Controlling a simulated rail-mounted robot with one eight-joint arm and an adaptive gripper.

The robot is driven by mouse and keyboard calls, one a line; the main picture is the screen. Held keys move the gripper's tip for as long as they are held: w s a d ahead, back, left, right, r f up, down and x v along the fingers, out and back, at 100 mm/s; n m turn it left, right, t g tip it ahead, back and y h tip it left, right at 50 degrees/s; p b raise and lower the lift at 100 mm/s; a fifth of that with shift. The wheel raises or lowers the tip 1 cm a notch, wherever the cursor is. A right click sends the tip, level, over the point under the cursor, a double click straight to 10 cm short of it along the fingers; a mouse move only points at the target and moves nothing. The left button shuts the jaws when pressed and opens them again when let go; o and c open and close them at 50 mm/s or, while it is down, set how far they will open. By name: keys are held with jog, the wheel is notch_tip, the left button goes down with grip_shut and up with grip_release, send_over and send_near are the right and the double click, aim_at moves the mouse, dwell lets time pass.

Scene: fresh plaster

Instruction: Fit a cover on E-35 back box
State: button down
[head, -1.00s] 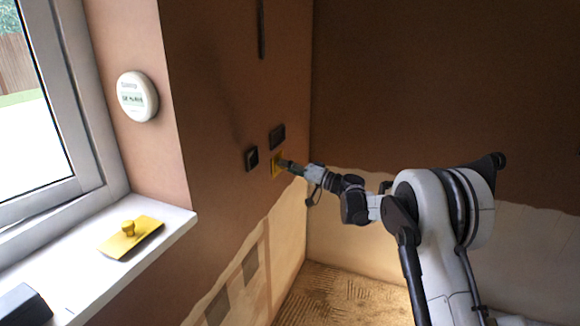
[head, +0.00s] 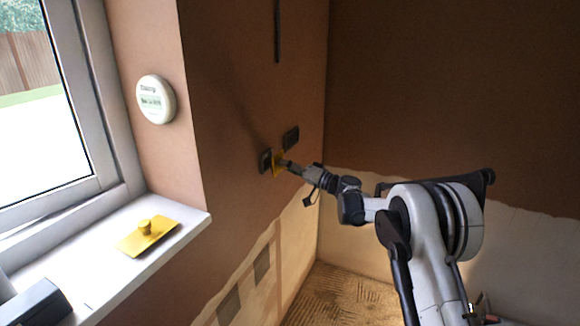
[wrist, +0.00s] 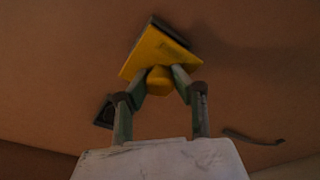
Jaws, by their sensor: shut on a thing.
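My gripper (head: 284,163) is shut on the knob of a yellow cover (head: 278,164), holding it at the brown wall. In the wrist view the cover (wrist: 152,53) is a tilted yellow plate, with both fingers (wrist: 158,80) on its knob. A dark box edge (wrist: 172,30) shows past the plate's upper right side. A second dark box (wrist: 103,113) is at lower left. In the head view the two dark boxes are a lower left one (head: 265,160), beside the cover, and an upper right one (head: 291,138). I cannot read E-35 on either, nor tell whether the plate touches.
Another yellow cover with a knob (head: 146,236) lies on the white windowsill (head: 102,264), near a dark block (head: 34,305). A round white device (head: 156,99) is on the wall by the window. A dark vertical strip (head: 277,30) runs above the boxes.

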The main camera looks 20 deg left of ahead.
aim_at(276, 163)
jog(key=shift+p+x, duration=0.3)
jog(key=shift+x, duration=0.6)
jog(key=shift+a+f+b, duration=0.1)
jog(key=shift+a+b, duration=0.45)
jog(key=shift+a, duration=0.15)
jog(key=shift+a, duration=0.35)
jog(key=c, duration=1.4)
grip_release()
jog(key=b+v, duration=0.1)
jog(key=v, duration=0.1)
jog(key=b+v, duration=0.1)
jog(key=v, duration=0.1)
jog(key=b+v, duration=0.1)
jog(key=v, duration=0.2)
jog(key=shift+w+d+r, duration=0.15)
jog(key=shift+w+r, duration=0.25)
